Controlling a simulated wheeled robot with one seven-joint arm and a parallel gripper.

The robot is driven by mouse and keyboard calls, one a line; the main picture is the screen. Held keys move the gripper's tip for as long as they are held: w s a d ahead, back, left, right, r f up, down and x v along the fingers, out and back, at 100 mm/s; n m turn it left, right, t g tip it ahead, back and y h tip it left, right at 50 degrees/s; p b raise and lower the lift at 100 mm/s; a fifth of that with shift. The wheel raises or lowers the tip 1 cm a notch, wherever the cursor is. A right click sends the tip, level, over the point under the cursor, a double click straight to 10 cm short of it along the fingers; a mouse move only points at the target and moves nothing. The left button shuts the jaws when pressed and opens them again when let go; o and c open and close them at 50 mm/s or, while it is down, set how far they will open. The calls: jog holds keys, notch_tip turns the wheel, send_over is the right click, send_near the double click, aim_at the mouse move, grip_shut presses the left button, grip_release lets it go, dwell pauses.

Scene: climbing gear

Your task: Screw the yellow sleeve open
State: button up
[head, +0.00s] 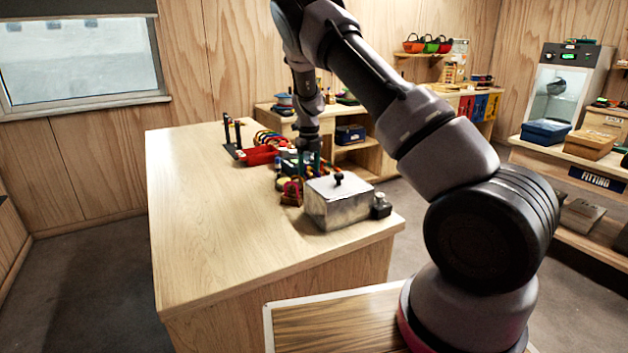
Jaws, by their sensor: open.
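My gripper (308,162) points down over the cluster of climbing gear near the right edge of the wooden workbench (205,215). Its fingers are apart, just behind the metal box, among small coloured parts. I cannot make out a yellow sleeve for certain at this size. A row of coloured rings or carabiners (270,138), some yellowish, stands behind a red tray (262,155) to the left of my gripper. Whether my fingers touch anything is too small to tell.
A metal box (337,205) with a black knob on its lid stands in front of my gripper. A small dark object (381,207) is at its right. Red and dark gear (291,192) lies at its left. A dark stand (232,140) is farther left. The bench's left half is clear.

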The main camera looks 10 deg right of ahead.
jog(key=shift+s+a, duration=0.15)
jog(key=shift+a, duration=0.35)
jog(key=shift+r, duration=0.15)
jog(key=shift+r, duration=1.25)
jog(key=shift+d, duration=0.1)
jog(key=shift+w+d, duration=0.2)
jog(key=shift+d, duration=0.4)
jog(key=shift+f, duration=0.15)
jog(key=shift+d+f, duration=0.1)
jog(key=shift+f, duration=1.2)
